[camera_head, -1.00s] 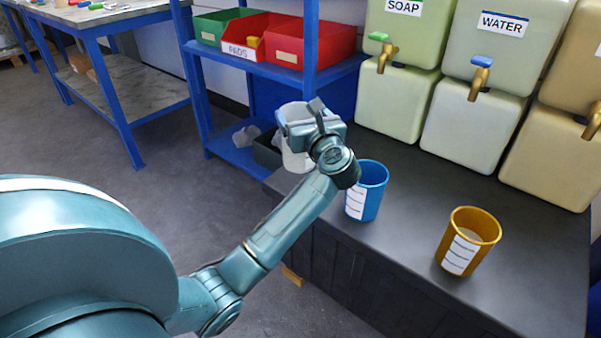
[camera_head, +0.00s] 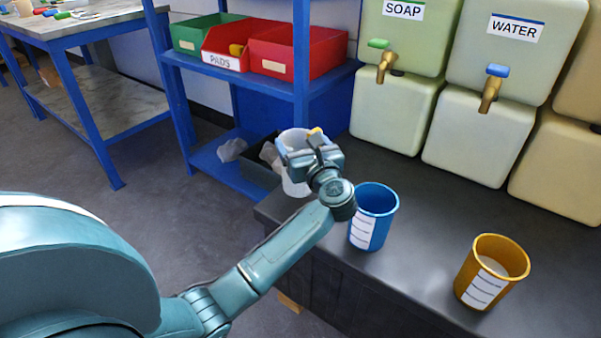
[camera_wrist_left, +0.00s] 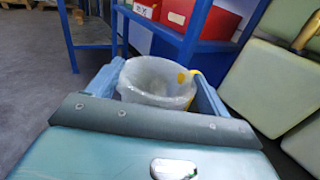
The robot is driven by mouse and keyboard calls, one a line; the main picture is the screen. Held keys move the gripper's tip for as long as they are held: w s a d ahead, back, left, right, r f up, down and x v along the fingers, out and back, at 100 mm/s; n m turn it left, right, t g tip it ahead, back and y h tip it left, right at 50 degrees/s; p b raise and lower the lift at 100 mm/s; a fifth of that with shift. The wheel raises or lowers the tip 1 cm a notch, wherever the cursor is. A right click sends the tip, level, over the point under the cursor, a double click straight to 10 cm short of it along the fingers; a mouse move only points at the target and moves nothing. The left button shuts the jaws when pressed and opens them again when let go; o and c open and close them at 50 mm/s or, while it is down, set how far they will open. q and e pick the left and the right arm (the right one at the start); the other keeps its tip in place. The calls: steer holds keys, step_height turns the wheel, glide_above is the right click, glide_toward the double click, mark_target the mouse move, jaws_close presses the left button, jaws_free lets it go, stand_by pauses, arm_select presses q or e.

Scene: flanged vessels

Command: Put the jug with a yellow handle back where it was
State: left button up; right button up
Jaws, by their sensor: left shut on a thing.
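The jug (camera_head: 296,186) is whitish and translucent, with an open top. My left gripper (camera_head: 308,150) is shut on it, at the left end of the dark counter. The gripper hides much of its side, and I cannot tell whether its base touches the counter. In the left wrist view the jug (camera_wrist_left: 155,82) stands between the two blue fingers (camera_wrist_left: 152,88), with its yellow handle (camera_wrist_left: 186,77) at the right of the rim. My right gripper is not in view.
On the dark counter (camera_head: 425,235) stand a blue measuring cup (camera_head: 378,200), close to my left wrist, and an orange one (camera_head: 500,255). Soap (camera_head: 395,115) and water (camera_head: 478,140) tanks with taps line the back. A blue shelf (camera_head: 225,172) with bins stands behind the jug.

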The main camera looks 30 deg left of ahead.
arm_select(q)
steer(key=shift+f+b, duration=0.65)
steer(key=shift+f, duration=1.9)
steer(key=o, duration=1.1)
steer(key=shift+o, duration=0.2)
